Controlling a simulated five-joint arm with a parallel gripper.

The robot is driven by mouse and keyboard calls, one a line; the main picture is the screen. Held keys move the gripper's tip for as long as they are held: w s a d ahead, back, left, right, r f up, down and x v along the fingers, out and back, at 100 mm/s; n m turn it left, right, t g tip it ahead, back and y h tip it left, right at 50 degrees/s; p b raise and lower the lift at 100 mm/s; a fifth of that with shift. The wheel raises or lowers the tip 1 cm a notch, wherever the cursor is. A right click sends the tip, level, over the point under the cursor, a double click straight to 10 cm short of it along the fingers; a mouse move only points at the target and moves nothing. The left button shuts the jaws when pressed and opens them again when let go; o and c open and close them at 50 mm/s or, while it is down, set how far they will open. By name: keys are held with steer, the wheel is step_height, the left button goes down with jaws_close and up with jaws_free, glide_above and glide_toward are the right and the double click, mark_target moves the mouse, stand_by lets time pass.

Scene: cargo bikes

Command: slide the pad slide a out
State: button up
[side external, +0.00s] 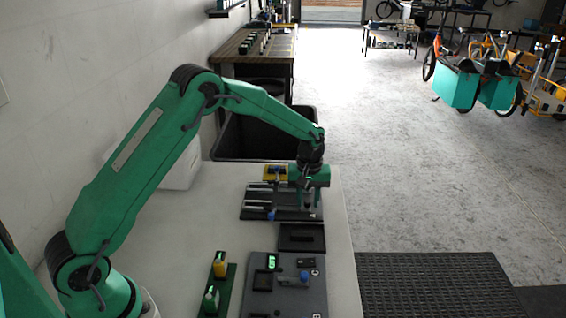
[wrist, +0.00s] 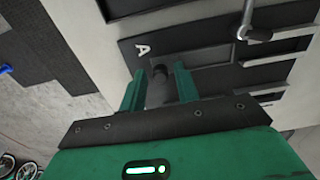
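In the wrist view, the dark panel marked A (wrist: 225,80) lies below my gripper. A dark grey upright knob (wrist: 160,72), seemingly that of pad slide A, stands near the letter, at the end of a dark slot. My gripper (wrist: 159,76) points down with one green finger on each side of the knob. Gaps show between the knob and both fingertips, so the fingers look open around it. In the side external view, my gripper (side external: 309,203) is low over the right end of the panel (side external: 285,214) and hides part of it.
A small black tray (side external: 301,237) lies in front of the panel. A grey fixture board (side external: 313,301) and a green strip (side external: 222,291) with a yellow piece lie nearer. A yellow block (side external: 270,173) sits behind. A metal lever (wrist: 248,20) stands right of the letter.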

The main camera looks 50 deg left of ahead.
steer(key=shift+s+a+f, duration=0.25)
steer(key=shift+f, duration=0.3)
steer(key=shift+w+d+r, duration=0.1)
steer(key=shift+d+r, duration=0.05)
steer(key=shift+r, duration=2.15)
steer(key=shift+r, duration=0.15)
steer(key=shift+r, duration=1.35)
